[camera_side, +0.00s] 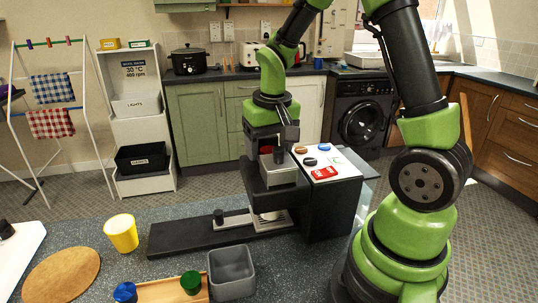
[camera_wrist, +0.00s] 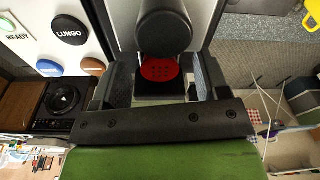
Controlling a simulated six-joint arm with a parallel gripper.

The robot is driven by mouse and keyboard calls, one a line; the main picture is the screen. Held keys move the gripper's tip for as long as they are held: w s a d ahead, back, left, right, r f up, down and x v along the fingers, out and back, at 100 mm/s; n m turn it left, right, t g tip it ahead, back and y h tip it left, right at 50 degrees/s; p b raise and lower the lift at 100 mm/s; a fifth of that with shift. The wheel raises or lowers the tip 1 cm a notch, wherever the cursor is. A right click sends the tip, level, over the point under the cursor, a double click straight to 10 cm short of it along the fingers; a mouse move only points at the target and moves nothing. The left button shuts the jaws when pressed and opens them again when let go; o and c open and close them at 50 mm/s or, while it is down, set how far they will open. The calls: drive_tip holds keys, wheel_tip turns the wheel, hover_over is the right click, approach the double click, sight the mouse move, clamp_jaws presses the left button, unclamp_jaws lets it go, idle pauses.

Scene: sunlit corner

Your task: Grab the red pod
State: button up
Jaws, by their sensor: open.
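The red pod (camera_wrist: 160,70) shows in the wrist view as a round red face with small dark dots. It lies between my gripper's two dark fingers (camera_wrist: 162,82), with a gap on each side. A black rounded part covers its upper edge. In the side view my gripper (camera_side: 279,142) is at the front of the black coffee machine (camera_side: 330,212), and only a sliver of red (camera_side: 266,150) shows there. The fingers are open; whether either touches the pod I cannot tell.
A wooden holder (camera_side: 160,293) carries a blue pod (camera_side: 125,292) and a green pod (camera_side: 191,282). A grey bin (camera_side: 232,274) stands beside it. A yellow cup (camera_side: 122,233) and a round cork mat (camera_side: 60,276) are further left. The machine's white button panel (camera_side: 343,164) is close right of my gripper.

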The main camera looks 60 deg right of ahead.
drive_tip(key=shift+f, duration=0.25)
drive_tip(key=c, duration=1)
